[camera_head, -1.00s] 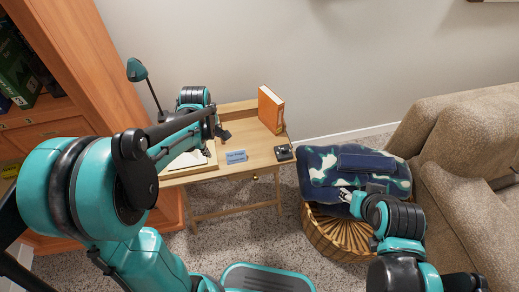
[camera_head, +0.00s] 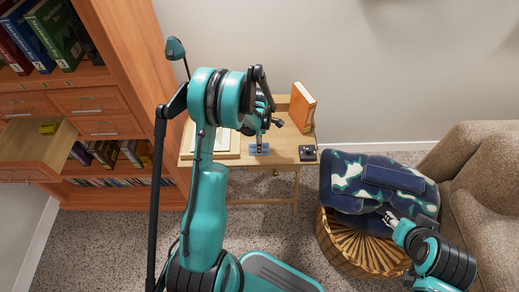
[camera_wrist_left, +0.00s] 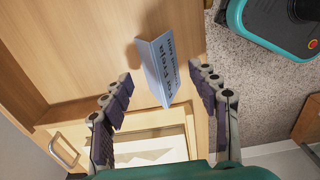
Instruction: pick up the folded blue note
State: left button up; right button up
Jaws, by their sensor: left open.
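The folded blue note (camera_head: 259,149) lies on the small wooden desk (camera_head: 285,150), partly hidden by my left gripper (camera_head: 262,138) above it. In the left wrist view the note (camera_wrist_left: 158,72) stands like a tent, with dark writing on its face. My left gripper (camera_wrist_left: 162,92) is open there, one finger on each side of the note's near end in the picture, with gaps on both sides. Nothing is held. My right gripper (camera_head: 386,211) is by the blue patterned bag (camera_head: 375,180), and its jaws are too small to judge.
An open paper or book (camera_head: 228,145) lies left of the note. A small black device (camera_head: 308,153) and an orange book (camera_head: 303,107) are to its right. A bookcase with an open drawer (camera_head: 35,155) stands left. A wicker basket (camera_head: 350,250) and sofa (camera_head: 480,170) are right.

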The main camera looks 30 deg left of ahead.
pick_arm(q)
notch_tip(320, 180, down, 3)
jog(key=shift+r+b, duration=0.2)
jog(key=shift+b, duration=0.1)
jog(key=shift+r, duration=0.1)
jog(key=c, duration=0.8)
jog(key=shift+r, duration=0.15)
